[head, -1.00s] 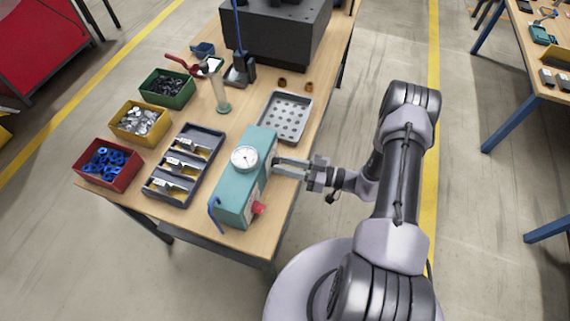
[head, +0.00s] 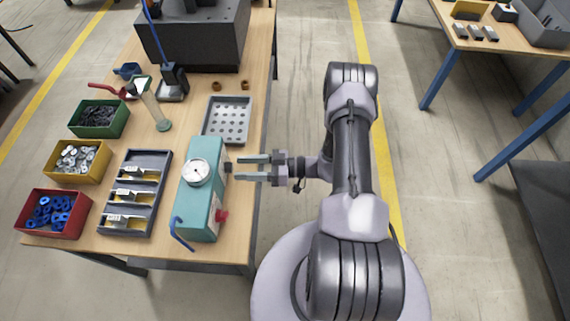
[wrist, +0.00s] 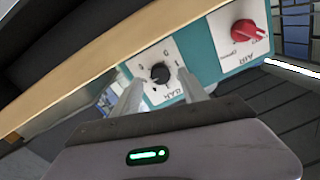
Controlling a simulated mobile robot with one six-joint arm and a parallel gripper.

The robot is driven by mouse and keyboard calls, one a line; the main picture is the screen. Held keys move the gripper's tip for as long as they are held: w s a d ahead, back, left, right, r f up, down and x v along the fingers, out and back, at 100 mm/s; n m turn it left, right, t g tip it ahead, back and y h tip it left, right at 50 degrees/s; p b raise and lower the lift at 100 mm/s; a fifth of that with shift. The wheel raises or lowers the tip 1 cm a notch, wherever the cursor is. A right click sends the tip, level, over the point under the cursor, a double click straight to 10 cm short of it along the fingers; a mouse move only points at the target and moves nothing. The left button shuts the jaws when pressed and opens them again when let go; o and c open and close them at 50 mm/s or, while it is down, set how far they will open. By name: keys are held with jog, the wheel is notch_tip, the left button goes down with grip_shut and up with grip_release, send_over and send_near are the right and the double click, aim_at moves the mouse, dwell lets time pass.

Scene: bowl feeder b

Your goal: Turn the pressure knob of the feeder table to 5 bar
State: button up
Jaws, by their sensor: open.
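The teal feeder control box (head: 203,217) stands at the table's right edge, with a round white gauge (head: 197,172) on top. Its needle is too small to read. The black pressure knob (wrist: 160,73) sits on a white scale plate on the box's side; it shows in the head view as a dark stub (head: 228,168). A red knob (wrist: 243,31) marked AIR is on the same side, also visible in the head view (head: 221,215). My gripper (head: 252,168) is open, its fingers pointing at the black knob. In the wrist view the fingertips (wrist: 162,90) lie either side below the knob, seemingly short of it.
The wooden table (head: 187,102) holds a perforated tray (head: 209,137), a slotted rack (head: 125,226), red (head: 28,222), yellow (head: 57,176) and green (head: 80,131) bins, and a large dark block (head: 190,45).

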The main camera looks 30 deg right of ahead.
jog(key=p+v, duration=0.1)
jog(key=v, duration=1.4)
jog(key=shift+s+d, duration=0.15)
jog(key=shift+s, duration=0.05)
jog(key=a+r+n+g+h, duration=0.3)
jog(key=a+r+n+g, duration=0.25)
jog(key=r+n, duration=0.8)
jog(key=a+r+n+g+h, duration=0.5)
jog(key=r+n, duration=0.4)
jog(key=n, duration=1)
jog(key=s+a+r+n+t+h, duration=0.2)
jog(key=s+a+r+n+t, duration=0.1)
jog(key=n, duration=1)
jog(key=s+a+r+n+t+h+b, duration=0.1)
jog(key=s+a+r+n+t+h, duration=0.2)
jog(key=n, duration=1.1)
jog(key=s+a+r, duration=0.2)
jog(key=s+r, duration=0.1)
jog(key=r, duration=0.2)
